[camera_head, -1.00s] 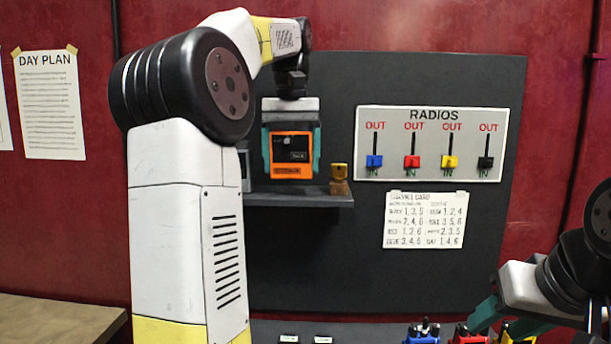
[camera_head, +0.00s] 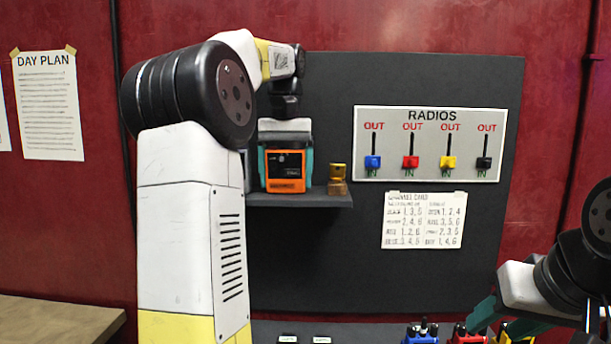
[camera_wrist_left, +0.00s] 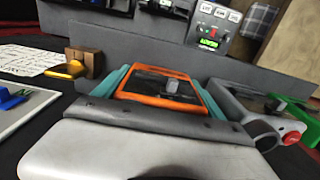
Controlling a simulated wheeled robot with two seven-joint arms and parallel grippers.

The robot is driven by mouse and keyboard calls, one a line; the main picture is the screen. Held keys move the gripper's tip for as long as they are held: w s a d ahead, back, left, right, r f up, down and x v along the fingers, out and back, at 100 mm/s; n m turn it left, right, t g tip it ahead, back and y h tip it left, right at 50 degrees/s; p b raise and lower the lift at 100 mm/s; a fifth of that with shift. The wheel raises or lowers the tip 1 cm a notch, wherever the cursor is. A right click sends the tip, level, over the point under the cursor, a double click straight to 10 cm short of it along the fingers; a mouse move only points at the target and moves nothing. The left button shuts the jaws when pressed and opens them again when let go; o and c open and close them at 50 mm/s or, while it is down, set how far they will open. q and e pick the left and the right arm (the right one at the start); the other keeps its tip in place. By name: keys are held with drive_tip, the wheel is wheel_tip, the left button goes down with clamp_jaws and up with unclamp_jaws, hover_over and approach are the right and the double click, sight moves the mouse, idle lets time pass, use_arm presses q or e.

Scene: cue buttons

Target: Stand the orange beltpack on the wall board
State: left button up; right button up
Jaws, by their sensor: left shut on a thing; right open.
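The orange beltpack (camera_head: 286,172) is upright at the shelf (camera_head: 300,199) on the dark wall board (camera_head: 430,80), its lower edge at shelf level. I cannot tell whether it bears on the shelf. My left gripper (camera_head: 286,160) is shut on it from above, teal fingers at both sides. In the left wrist view the orange beltpack (camera_wrist_left: 158,88) sits between the fingers. My right gripper (camera_head: 484,312) is open and empty at the lower right, near the radios on the table; its tips are partly cut off or hidden.
A brass-coloured piece on a wooden block (camera_head: 338,180) stands right of the beltpack, and a grey device (camera_head: 245,170) stands left, partly hidden by my arm. The RADIOS panel (camera_head: 430,115) and a card (camera_head: 424,220) are to the right. Blue (camera_head: 421,333) and red radios (camera_head: 467,335) stand below.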

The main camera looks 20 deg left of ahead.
sight(286, 149)
use_arm(q)
drive_tip(key=o, duration=1.8)
wheel_tip(286, 149, up, 6)
drive_tip(key=shift+w, duration=0.1)
drive_tip(key=shift+r, duration=0.85)
